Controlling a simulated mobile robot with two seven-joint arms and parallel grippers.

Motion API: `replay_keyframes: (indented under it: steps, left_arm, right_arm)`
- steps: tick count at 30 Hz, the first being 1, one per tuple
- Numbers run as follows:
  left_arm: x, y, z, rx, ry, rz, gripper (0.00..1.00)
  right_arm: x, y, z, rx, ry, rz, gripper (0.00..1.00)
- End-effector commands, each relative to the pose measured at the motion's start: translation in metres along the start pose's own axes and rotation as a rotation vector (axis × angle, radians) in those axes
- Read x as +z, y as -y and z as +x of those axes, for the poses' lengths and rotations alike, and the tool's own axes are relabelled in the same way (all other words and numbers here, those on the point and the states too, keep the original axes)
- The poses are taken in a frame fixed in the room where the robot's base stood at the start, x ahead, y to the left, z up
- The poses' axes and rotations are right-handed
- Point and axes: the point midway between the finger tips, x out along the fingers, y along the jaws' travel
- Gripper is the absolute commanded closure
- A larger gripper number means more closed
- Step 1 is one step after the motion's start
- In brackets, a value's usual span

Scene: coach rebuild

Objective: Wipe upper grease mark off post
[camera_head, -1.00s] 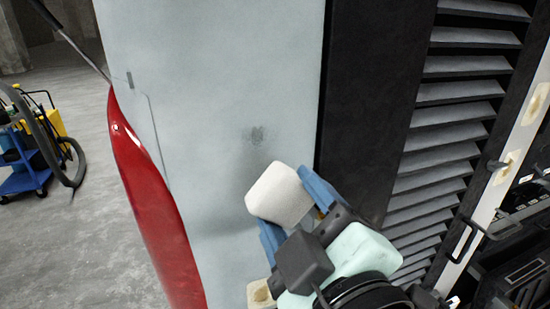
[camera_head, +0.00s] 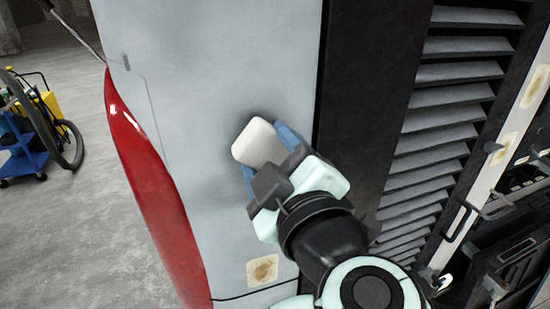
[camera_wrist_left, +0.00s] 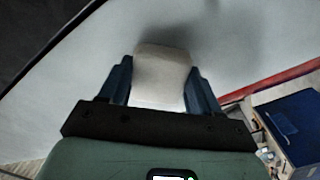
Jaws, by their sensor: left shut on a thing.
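My left gripper (camera_head: 268,158) is shut on a white, rounded block-like pad (camera_head: 254,143). In the left wrist view the pad (camera_wrist_left: 160,78) sits between the two blue fingers of the gripper (camera_wrist_left: 160,92). The pad is at the pale grey post (camera_head: 215,60), with a dark shadow on the panel around it; I cannot tell if they touch. The grease mark seen earlier on the post is hidden behind the pad and gripper. My right gripper is not in view.
A brownish stained patch (camera_head: 262,270) is lower on the panel. A red curved panel (camera_head: 150,190) edges the left. A blue cart (camera_head: 22,160) stands on the open concrete floor.

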Motion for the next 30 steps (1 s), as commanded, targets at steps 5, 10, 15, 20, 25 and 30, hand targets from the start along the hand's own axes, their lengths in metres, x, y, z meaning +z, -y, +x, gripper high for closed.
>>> replay_keyframes:
  steps: [5, 10, 15, 20, 25, 30]
  left_arm:
    - [0.0, 0.0, 0.0, 0.0, 0.0, 0.0, 0.62]
    - [0.0, 0.0, 0.0, 0.0, 0.0, 0.0, 0.62]
    - [0.0, 0.0, 0.001, 0.0, 0.0, 0.0, 0.62]
    - [0.0, 0.0, 0.004, 0.0, 0.0, 0.0, 0.62]
    - [0.0, 0.0, 0.007, -0.001, -0.001, 0.0, 0.62]
    - [0.0, 0.0, 0.01, -0.001, -0.001, 0.0, 0.62]
  right_arm:
    - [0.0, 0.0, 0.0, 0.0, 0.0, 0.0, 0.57]
    - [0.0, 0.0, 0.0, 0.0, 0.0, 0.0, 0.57]
    - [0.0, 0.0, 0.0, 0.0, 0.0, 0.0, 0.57]
    - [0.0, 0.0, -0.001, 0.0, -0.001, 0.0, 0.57]
    - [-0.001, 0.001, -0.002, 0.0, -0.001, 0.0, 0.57]
    - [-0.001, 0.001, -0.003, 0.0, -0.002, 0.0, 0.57]
